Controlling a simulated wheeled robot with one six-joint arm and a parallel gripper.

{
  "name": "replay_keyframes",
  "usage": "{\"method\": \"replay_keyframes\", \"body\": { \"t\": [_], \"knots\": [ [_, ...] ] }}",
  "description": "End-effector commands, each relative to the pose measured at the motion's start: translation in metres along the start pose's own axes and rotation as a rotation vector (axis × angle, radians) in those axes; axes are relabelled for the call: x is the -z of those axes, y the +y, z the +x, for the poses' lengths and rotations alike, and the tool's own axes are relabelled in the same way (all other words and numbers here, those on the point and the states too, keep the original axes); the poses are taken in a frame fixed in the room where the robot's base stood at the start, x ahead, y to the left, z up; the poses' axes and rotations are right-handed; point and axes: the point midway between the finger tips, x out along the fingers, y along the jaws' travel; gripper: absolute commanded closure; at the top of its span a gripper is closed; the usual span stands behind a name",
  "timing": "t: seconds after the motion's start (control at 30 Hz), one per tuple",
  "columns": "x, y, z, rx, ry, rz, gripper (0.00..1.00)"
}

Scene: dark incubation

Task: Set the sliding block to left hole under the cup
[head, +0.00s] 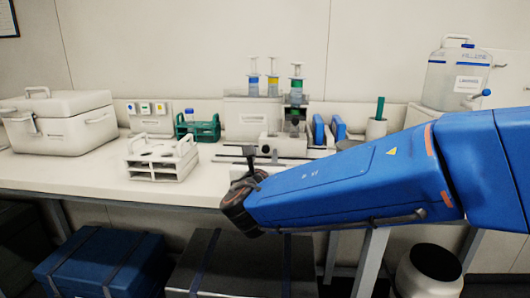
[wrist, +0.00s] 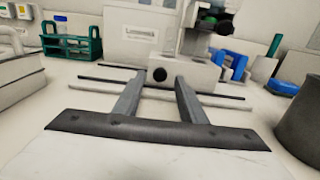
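The sliding block is a white block (wrist: 196,73) with a round black knob (wrist: 159,74) on its front, sitting on dark and pale rails in the wrist view. In the head view the block (head: 284,144) is behind and right of my gripper (head: 249,156). In the wrist view my gripper (wrist: 158,78) is open and empty, its two grey fingers pointing at the block. The knob appears between the fingertips; I cannot tell whether they touch. A dark holder with a green-filled syringe (head: 296,92) stands above the block. I cannot make out the cup or the holes clearly.
A green tube rack (head: 198,130) and a white rack (head: 160,158) stand to the left. Blue pieces (head: 319,130) and a pale container (head: 376,128) stand to the right. A dark grey round object (wrist: 299,122) is close at the wrist view's right edge.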

Motion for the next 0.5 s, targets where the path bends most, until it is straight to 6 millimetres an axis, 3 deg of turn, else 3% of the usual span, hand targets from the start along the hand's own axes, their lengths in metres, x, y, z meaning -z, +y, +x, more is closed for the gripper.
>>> {"method": "replay_keyframes", "body": {
  "t": [0.2, 0.5],
  "knots": [
    [0.0, 0.0, 0.025, 0.001, 0.0, -0.001, 0.62],
    [0.0, 0.0, 0.033, 0.0, 0.001, 0.001, 0.62]
  ]
}}
